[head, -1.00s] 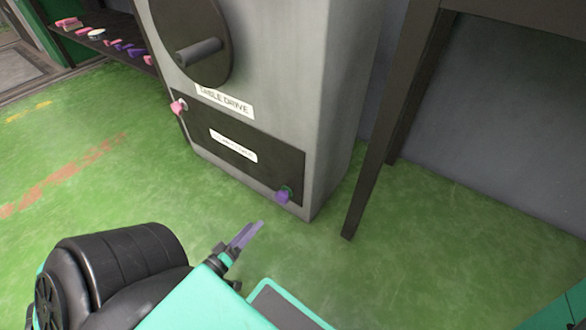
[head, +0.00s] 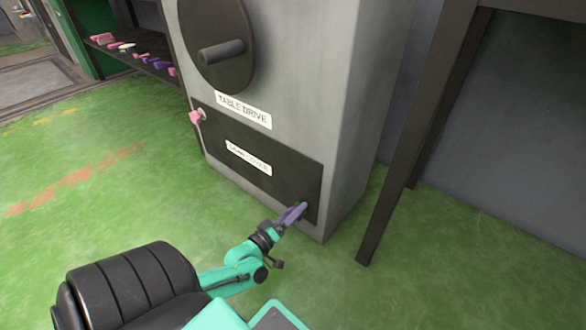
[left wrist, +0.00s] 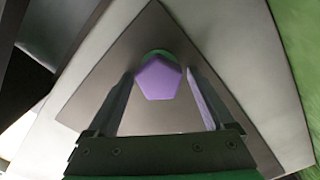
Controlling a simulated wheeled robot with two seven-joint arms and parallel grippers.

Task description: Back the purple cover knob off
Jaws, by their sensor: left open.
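The purple cover knob (left wrist: 158,80) is a five-sided knob with a green ring behind it, at the lower right corner of the dark cover plate (head: 240,140) on the grey cabinet. My left gripper (head: 296,211) is at that corner and hides most of the knob in the head view. In the left wrist view its two fingers stand open, one on each side of the knob, with gaps showing between. A pink knob (head: 196,117) is at the plate's upper left corner. My right gripper is not in view.
The grey cabinet (head: 355,110) carries a round handwheel (head: 215,30) above the plate and a "TABLE DRIVE" label (head: 243,110). A dark table leg (head: 420,140) stands to its right. A shelf (head: 150,65) with pink and purple pieces is at the back left. The green floor in front is clear.

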